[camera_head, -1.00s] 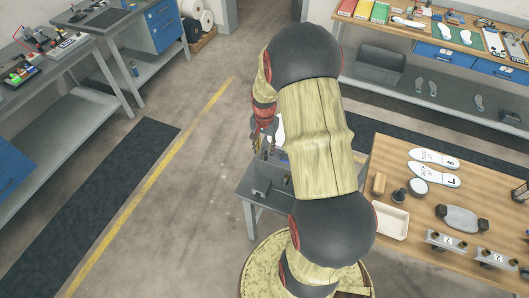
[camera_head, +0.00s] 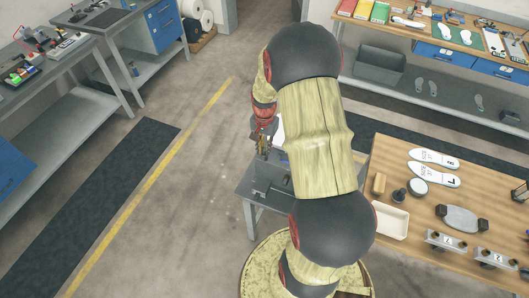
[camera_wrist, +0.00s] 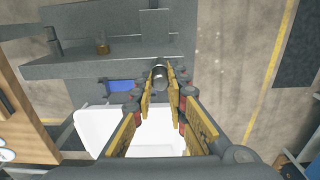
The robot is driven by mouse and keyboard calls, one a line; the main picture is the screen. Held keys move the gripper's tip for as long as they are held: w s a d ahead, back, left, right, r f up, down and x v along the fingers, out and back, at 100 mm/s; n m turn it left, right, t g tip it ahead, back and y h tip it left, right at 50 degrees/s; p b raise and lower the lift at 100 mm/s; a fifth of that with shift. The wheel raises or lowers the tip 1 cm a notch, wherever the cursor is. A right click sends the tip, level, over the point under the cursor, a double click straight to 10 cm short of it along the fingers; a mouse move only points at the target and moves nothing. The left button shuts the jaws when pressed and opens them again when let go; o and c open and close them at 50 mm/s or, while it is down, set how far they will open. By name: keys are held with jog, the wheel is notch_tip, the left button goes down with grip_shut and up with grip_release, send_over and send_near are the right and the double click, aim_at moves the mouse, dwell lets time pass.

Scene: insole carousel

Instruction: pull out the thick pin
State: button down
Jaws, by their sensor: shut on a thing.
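My gripper (camera_wrist: 162,82) is shut on a round grey metal pin (camera_wrist: 159,75), which shows between the yellow fingertips in the wrist view. This seems to be the thick pin. Its lower part is hidden, so I cannot tell how deep it sits. The grey fixture bench (camera_wrist: 75,66) lies beneath and beyond it. A smaller brass-coloured pin (camera_wrist: 102,46) stands on that bench to the left, apart from my fingers. In the head view my gripper (camera_head: 261,152) is small, above the grey bench (camera_head: 256,194), and partly behind my arm.
A white bin (camera_wrist: 92,125) and a blue part (camera_wrist: 122,86) lie below my fingers in the wrist view. A wooden table (camera_head: 400,151) with insoles and a white tray (camera_head: 389,220) stands right of my arm. Open floor (camera_head: 205,170) lies to the left.

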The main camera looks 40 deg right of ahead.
aim_at(265, 148)
jog(key=shift+r, duration=0.15)
dwell(0.3)
jog(key=shift+r+p, duration=1.9)
jog(key=shift+r, duration=0.95)
notch_tip(265, 148, up, 7)
jog(key=p, duration=0.4)
